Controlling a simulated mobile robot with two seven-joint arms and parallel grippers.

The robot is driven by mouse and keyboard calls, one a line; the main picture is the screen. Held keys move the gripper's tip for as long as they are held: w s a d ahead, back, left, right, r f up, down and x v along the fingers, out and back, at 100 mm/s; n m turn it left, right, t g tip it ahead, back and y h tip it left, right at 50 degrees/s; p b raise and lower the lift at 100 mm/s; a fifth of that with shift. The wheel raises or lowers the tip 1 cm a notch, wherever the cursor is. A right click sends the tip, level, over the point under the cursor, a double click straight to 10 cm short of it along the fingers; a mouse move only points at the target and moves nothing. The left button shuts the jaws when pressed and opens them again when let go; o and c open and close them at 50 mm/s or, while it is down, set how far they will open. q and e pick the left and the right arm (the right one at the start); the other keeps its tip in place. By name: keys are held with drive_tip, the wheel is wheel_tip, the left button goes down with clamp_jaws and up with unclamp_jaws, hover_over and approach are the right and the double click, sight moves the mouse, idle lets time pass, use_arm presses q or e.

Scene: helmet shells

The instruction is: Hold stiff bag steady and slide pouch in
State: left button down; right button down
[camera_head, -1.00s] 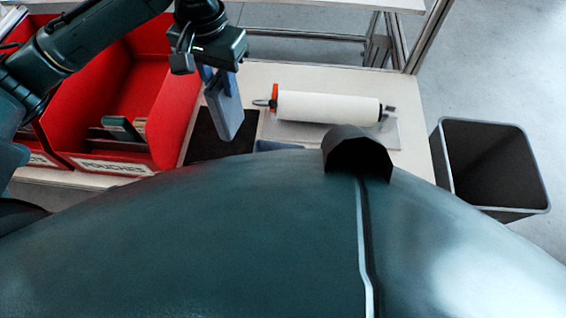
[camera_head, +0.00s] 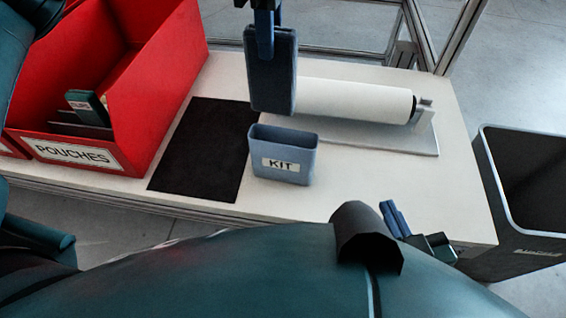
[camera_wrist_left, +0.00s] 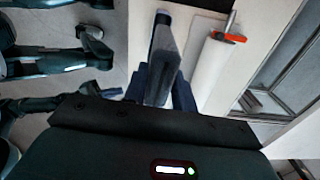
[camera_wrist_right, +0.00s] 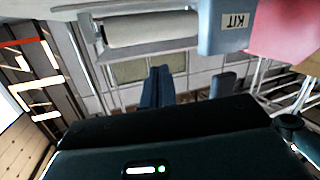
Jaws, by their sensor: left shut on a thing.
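My left gripper (camera_head: 264,35) is shut on a flat dark blue pouch (camera_head: 272,80), which hangs upright. In the head view the pouch's lower end shows just above the mouth of the bag, apart from it. The pouch also shows between the fingers in the left wrist view (camera_wrist_left: 164,68). The light blue stiff bag (camera_head: 283,170), labelled KIT, stands upright and open-topped on the table; it also shows in the right wrist view (camera_wrist_right: 222,38). My right gripper (camera_head: 396,219) is empty near the table's front edge, its fingers together, right of the bag and not touching it.
A black mat (camera_head: 205,150) lies left of the bag. A red bin (camera_head: 150,95) labelled POUCHES stands farther left. A white roll (camera_head: 350,101) on a plate lies behind. A dark open bin (camera_head: 530,175) stands off the table's right edge. Table right of the bag is clear.

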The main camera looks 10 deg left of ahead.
sight(290, 161)
drive_tip(key=c, duration=2.1)
unclamp_jaws()
